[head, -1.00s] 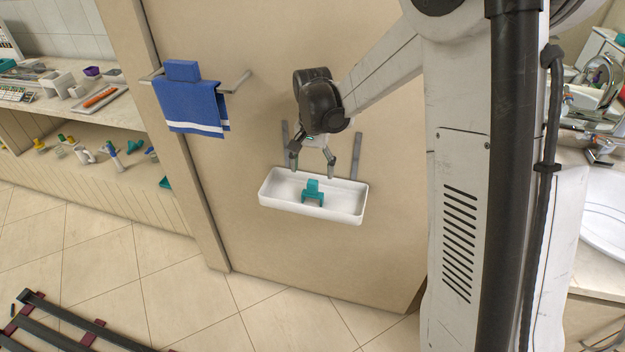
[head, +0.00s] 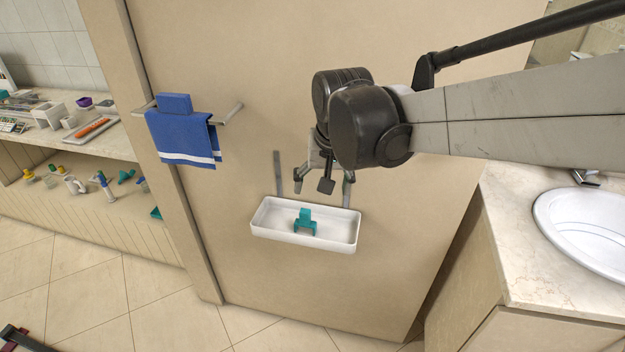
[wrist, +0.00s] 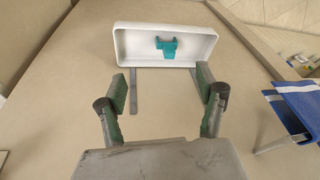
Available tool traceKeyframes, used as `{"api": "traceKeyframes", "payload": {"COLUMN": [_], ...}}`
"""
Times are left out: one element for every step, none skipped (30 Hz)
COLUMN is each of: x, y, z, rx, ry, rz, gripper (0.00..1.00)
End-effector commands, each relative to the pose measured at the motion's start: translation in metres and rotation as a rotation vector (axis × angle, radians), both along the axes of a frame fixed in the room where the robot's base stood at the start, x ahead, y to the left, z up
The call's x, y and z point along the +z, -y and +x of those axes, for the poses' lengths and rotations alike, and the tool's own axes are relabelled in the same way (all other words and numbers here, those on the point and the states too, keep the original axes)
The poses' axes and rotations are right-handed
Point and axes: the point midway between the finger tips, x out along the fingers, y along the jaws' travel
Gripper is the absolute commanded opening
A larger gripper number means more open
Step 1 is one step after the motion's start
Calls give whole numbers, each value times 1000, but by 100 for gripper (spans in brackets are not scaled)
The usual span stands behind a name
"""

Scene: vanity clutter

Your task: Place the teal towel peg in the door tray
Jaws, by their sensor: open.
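The teal towel peg (head: 305,222) lies inside the white door tray (head: 340,246), near the middle of its floor. The tray hangs on the beige door by two grey straps. In the wrist view the teal peg (wrist: 168,48) also shows inside the white tray (wrist: 130,41), beyond my fingertips. My gripper (head: 322,186) is above the tray and apart from the peg. Its two fingers (wrist: 160,92) are spread wide with nothing between them.
A blue towel (head: 185,137) hangs on a rail on the door, left of the tray. A shelf unit (head: 95,148) with several small items stands at the far left. A sink (head: 590,225) in a counter stands at the right. The floor below the tray is clear.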

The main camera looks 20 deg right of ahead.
Motion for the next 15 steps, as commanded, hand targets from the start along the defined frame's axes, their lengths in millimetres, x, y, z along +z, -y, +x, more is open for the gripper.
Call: {"api": "traceKeyframes", "payload": {"x": [4,7,10,11,13,15,16,17,18,19,19,19,19,19,18], "y": [0,0,0,0,0,0,0,0,0,1,1,1,1,1,1], "z": [-13,-20,-28,-34,-40,-48,-54,-60,-68,-74,-80,-88,-94,-99,-106], "rx": [18,29,44,56,67,82,93,105,119,130,141,155,167,176,190], "ry": [22,34,53,65,80,97,110,123,141,154,167,185,198,212,227], "rz": [-6,-10,-15,-19,-24,-31,-35,-41,-48,-53,-58,-66,-72,-77,-86], "gripper": [69,69,69,69,69,69,69,69,69,69,69,69,69,69,69]}}
